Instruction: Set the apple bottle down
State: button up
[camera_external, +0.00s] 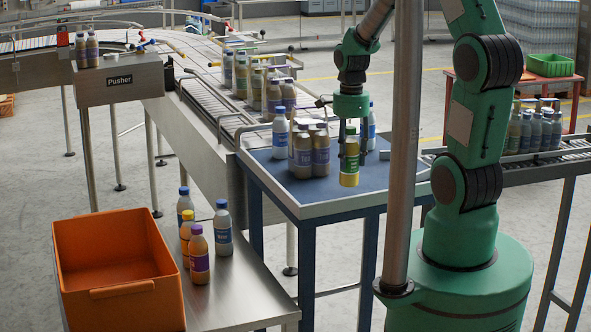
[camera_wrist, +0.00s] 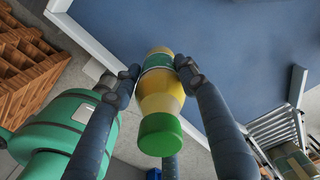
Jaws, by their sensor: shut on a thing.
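The apple bottle (camera_external: 349,179) has yellow contents and a blue-green label; its green cap shows in the wrist view (camera_wrist: 160,134). My gripper (camera_external: 351,155) points down with its fingers shut around the bottle, which hangs roughly upright by the front right part of the blue-topped table (camera_external: 275,178). In the wrist view my gripper's fingertips (camera_wrist: 157,70) press on both sides of the bottle, with the blue surface beyond its base. I cannot tell whether the base touches the table.
The front left tabletop is clear. An orange crate (camera_external: 110,262) and several bottles (camera_external: 198,255) are on the steel table. A conveyor (camera_external: 205,100) runs behind.

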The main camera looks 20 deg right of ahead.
aim_at(348, 166)
jog(key=shift+w, duration=0.1)
jog(key=shift+w, duration=0.2)
jog(key=shift+w+f, duration=0.15)
jog(key=shift+f, duration=0.05)
jog(key=shift+f+p, duration=0.3)
jog(key=shift+f, duration=1.25)
jog(key=shift+f, duration=0.2)
jog(key=o, duration=1.4)
jog(key=shift+r, duration=0.15)
